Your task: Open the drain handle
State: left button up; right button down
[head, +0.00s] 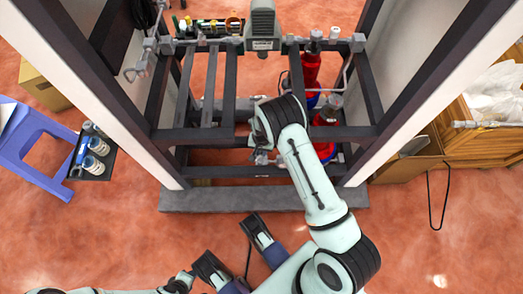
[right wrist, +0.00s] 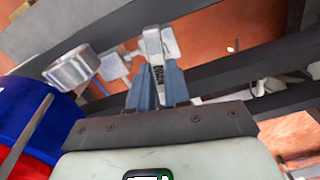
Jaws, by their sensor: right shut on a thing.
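The drain handle (right wrist: 153,42) is a light grey lever with a dark marking, at the top middle of the right wrist view. My right gripper (right wrist: 158,85) is shut on it, with the blue-grey fingers on either side of its lower part. In the head view my right gripper (head: 262,158) is at the lower middle of the dark frame, largely hidden by my own wrist. The valve behind the handle is only partly visible.
Dark frame bars (head: 215,135) surround the right gripper. Red and blue cylinders (head: 312,75) stand just right of it. A metal cylinder (right wrist: 72,68) is close left of the fingers. A purple stool (head: 40,150) stands left, a wooden crate (head: 470,140) right. The front floor is open.

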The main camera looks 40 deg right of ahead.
pick_arm(q)
jog(key=shift+s, duration=0.1)
pick_arm(e)
jog(key=shift+n, duration=1.1)
jog(key=c, duration=1.1)
grip_release()
notch_tip(320, 180, up, 9)
jog(key=p, duration=0.3)
notch_tip(320, 180, up, 4)
jog(key=p, duration=0.1)
send_over(261, 152)
pick_arm(q)
jog(key=w+d+r+t, duration=0.1)
jog(key=w+d+r, duration=0.1)
jog(key=r, duration=0.4)
jog(key=shift+w, duration=0.7)
pick_arm(e)
jog(key=shift+s+r, duration=0.2)
pick_arm(q)
jog(key=shift+a, duration=0.1)
